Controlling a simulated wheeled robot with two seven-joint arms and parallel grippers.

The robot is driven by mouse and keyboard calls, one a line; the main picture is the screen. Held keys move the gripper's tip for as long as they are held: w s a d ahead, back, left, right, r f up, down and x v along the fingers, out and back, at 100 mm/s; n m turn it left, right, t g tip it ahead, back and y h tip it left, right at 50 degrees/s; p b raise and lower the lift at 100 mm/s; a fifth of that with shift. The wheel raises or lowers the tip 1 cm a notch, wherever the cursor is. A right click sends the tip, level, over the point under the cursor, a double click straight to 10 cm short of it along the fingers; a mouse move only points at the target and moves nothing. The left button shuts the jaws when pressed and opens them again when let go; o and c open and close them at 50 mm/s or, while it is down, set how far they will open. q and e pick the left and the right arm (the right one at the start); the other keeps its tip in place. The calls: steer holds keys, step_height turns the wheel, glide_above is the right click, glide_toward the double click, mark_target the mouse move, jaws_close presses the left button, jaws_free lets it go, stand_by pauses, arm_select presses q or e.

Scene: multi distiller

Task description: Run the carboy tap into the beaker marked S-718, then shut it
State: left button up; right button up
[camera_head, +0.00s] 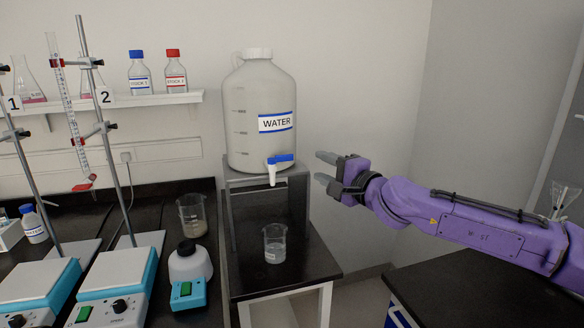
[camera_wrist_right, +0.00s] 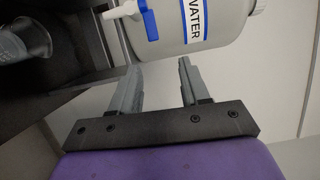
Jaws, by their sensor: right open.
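The carboy (camera_head: 261,98), labelled WATER, stands on a raised stand with its white tap (camera_head: 272,174) and blue lever (camera_head: 281,159) at the front. The lever lies roughly level, and no stream shows below the spout. A glass beaker (camera_head: 274,243) stands upright below the tap; its small label is unreadable. My right gripper (camera_head: 321,168) is open and empty, right of the lever and apart from it. In the right wrist view, the blue lever (camera_wrist_right: 148,20) and carboy (camera_wrist_right: 215,20) are beyond the open fingers (camera_wrist_right: 160,68). My left gripper is out of view.
The carboy stand (camera_head: 289,218) is on a black-topped bench. Another beaker (camera_head: 192,215) with murky contents stands left, behind a teal-and-white device (camera_head: 190,271). Hotplates (camera_head: 118,285) and burette stands fill the far left. Open space lies right of the carboy.

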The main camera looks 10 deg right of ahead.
mark_target(288, 159)
steer(key=shift+n+y, duration=0.3)
steer(key=shift+n, duration=0.2)
steer(key=x, duration=0.3)
steer(key=a+p+x, duration=0.1)
steer(key=x, duration=0.3)
steer(key=f+x, duration=0.1)
steer(key=x, duration=0.3)
steer(key=shift+s+a+p, duration=0.25)
steer(key=shift+p, duration=0.05)
steer(key=shift+f, duration=0.1)
jaws_close()
